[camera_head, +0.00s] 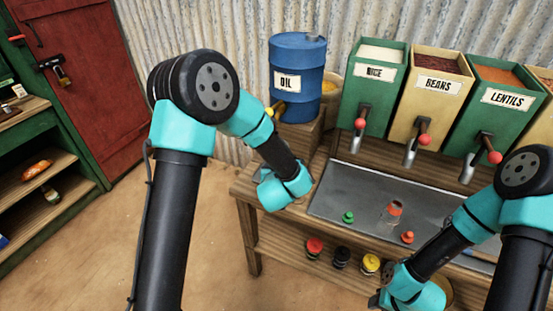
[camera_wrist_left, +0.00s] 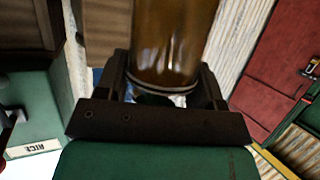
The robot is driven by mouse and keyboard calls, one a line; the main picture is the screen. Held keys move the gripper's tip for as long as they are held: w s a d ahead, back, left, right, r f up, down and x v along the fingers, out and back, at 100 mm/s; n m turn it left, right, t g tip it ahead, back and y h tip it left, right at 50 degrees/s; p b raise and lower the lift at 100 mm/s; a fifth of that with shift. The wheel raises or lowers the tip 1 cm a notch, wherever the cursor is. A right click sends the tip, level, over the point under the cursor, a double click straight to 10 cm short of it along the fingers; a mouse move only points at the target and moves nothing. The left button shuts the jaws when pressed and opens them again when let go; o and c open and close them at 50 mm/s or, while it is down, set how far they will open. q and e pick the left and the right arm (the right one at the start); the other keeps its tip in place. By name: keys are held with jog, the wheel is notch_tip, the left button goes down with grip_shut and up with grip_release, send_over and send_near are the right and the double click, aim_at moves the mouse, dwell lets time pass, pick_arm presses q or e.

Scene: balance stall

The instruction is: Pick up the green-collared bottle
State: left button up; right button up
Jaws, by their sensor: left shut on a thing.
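In the left wrist view my left gripper (camera_wrist_left: 163,88) is shut on a bottle with brown contents (camera_wrist_left: 172,42). Its two dark fingers stand on either side of the bottle's end, by a pale rim. A little dark green shows between the fingers there, but I cannot make out the collar clearly. In the head view my left arm's wrist hides this gripper and the bottle. My right gripper (camera_head: 380,299) is low at the bottom, partly hidden by its own wrist; its jaws are unclear.
The metal counter tray holds a green stopper (camera_head: 347,217), a clear red-collared bottle (camera_head: 395,212) and a red stopper (camera_head: 407,238). Behind are a blue oil drum (camera_head: 298,95) and rice (camera_head: 372,85), beans (camera_head: 432,100) and lentils (camera_head: 497,110) bins. Several lidded jars sit below.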

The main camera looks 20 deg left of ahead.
pick_arm(q)
jog(key=shift+s+d+r, duration=0.1)
jog(key=shift+s+d, duration=0.1)
jog(key=shift+s, duration=0.55)
jog(key=shift+s+d+r, duration=0.1)
jog(key=shift+s+d, duration=0.15)
jog(key=shift+s, duration=0.45)
jog(key=shift+s+d, duration=0.2)
jog(key=shift+s, duration=0.55)
